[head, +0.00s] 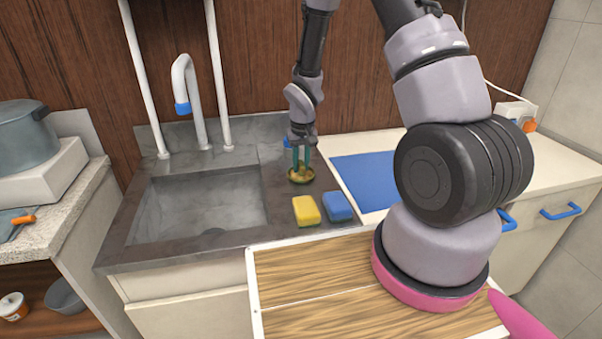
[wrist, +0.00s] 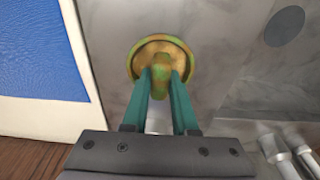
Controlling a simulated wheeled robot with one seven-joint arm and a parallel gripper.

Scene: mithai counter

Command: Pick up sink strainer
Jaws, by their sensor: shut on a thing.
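The sink strainer (wrist: 162,47) is a small round brass-coloured dish with a raised grip in its middle, worn greenish in places. In the head view the strainer (head: 301,176) is at the right side of the sink counter, behind the yellow sponge. My gripper (head: 301,158) points down over it, its green fingers shut on the strainer's middle grip. In the wrist view my gripper (wrist: 163,82) has one finger on each side of that grip. I cannot tell whether the strainer touches the counter or is just above it.
A yellow sponge (head: 306,210) and a blue sponge (head: 338,206) lie in front of the strainer. The empty sink basin (head: 200,205) is to the left, with a tap (head: 187,90) behind. A blue mat (head: 364,178) lies to the right.

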